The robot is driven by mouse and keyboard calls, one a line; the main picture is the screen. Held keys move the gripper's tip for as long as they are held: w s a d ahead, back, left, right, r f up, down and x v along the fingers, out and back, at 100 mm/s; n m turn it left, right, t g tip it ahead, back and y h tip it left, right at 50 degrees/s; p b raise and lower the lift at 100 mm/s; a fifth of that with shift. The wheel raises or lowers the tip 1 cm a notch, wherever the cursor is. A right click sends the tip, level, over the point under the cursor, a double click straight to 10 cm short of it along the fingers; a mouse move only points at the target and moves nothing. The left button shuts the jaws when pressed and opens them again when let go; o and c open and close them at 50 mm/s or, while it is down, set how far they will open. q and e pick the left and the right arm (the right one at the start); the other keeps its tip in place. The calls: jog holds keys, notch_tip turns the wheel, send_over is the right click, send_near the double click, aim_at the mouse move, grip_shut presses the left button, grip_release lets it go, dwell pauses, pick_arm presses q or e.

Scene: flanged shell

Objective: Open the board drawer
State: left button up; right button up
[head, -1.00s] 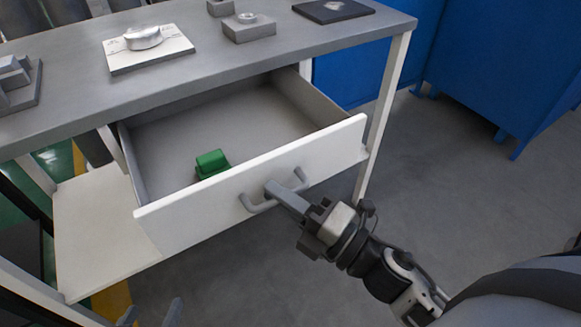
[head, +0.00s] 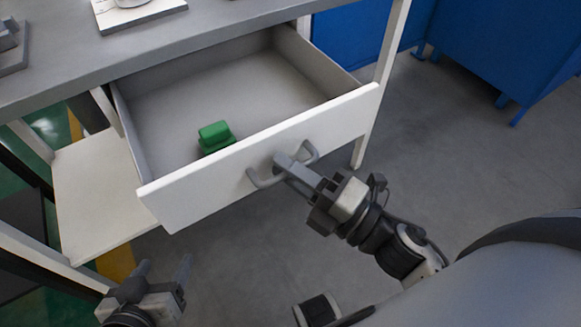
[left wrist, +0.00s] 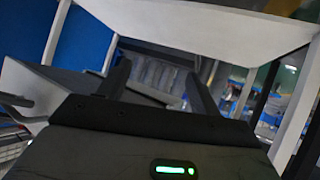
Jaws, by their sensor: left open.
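The white drawer (head: 190,199) under the grey table is pulled out, and its inside shows. A green block (head: 215,136) lies in it near the front panel. My right gripper (head: 282,162) is at the grey bar handle (head: 262,181) on the drawer front, with its fingers around the bar. They look closed on it. My left gripper (head: 165,270) is open and empty, low at the left below the drawer. Its two fingers also show apart in the left wrist view (left wrist: 160,80).
The grey tabletop (head: 190,50) above holds a white plate (head: 140,12) with a part on it and a grey block (head: 10,48) at the left. A white lower shelf (head: 95,195) is at the left. Blue cabinets (head: 480,50) stand at the back right. The floor at right is clear.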

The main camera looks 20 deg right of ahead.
pick_arm(q)
jog(key=shift+w+r, duration=0.1)
jog(key=shift+w, duration=0.05)
pick_arm(e)
jog(key=shift+s, duration=0.15)
pick_arm(q)
jog(key=shift+w+d+f+g+b, duration=0.1)
jog(key=shift+d+f+g+b, duration=0.1)
jog(key=shift+f+b, duration=0.25)
jog(key=shift+w+d+f+g+b, duration=0.1)
jog(key=shift+d+f+b, duration=0.1)
jog(key=shift+f, duration=0.45)
pick_arm(e)
jog(key=v, duration=1.5)
jog(key=shift+s+d, duration=0.25)
jog(key=shift+d, duration=0.05)
pick_arm(q)
jog(key=shift+s, duration=0.2)
pick_arm(e)
jog(key=shift+f, duration=0.15)
